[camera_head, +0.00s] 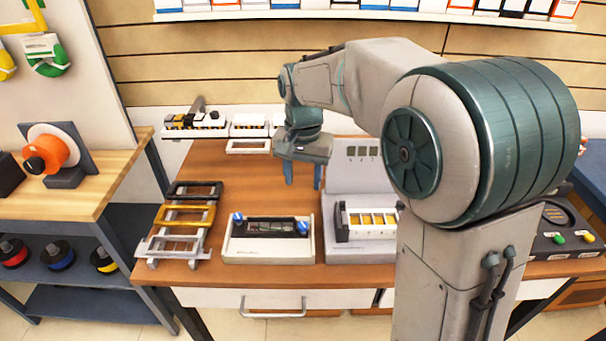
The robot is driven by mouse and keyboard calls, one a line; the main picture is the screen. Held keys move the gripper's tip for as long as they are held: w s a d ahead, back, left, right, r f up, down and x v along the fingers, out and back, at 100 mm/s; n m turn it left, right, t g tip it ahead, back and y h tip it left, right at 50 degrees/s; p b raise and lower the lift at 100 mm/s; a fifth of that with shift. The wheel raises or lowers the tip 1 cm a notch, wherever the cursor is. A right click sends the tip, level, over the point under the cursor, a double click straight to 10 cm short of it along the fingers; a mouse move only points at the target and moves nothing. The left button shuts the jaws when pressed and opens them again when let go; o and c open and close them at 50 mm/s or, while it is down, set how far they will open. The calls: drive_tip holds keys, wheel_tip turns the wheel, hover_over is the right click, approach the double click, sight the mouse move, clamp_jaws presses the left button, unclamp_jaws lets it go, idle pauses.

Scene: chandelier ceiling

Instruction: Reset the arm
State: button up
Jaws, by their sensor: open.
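My gripper (303,174) hangs above the wooden table (226,178), its two blue fingers apart and pointing down, with nothing between them. It is behind the white device with blue knobs and left of the grey panel. My arm (375,80) reaches in from the right, bends at a large joint and folds back to the left. It hides part of the grey device and the right side of the table.
A white device (240,250) with blue knobs and a grey device (352,178) with yellow cells stand at the front. Silver, gold and black frames (186,216) lie at left. Trays line the back. A side bench (90,190) is at left. Bare tabletop lies between frames and gripper.

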idle(0.5)
drive_tip(key=s+d+n+t, duration=0.1)
drive_tip(key=s+d, duration=0.5)
drive_tip(key=s, duration=0.3)
drive_tip(key=s+d+n+t+p, duration=0.1)
drive_tip(key=s+d+n, duration=0.1)
drive_tip(key=s+d, duration=0.4)
drive_tip(key=s, duration=0.4)
drive_tip(key=shift+d+f+t, duration=0.35)
drive_tip(key=shift+d+t, duration=0.05)
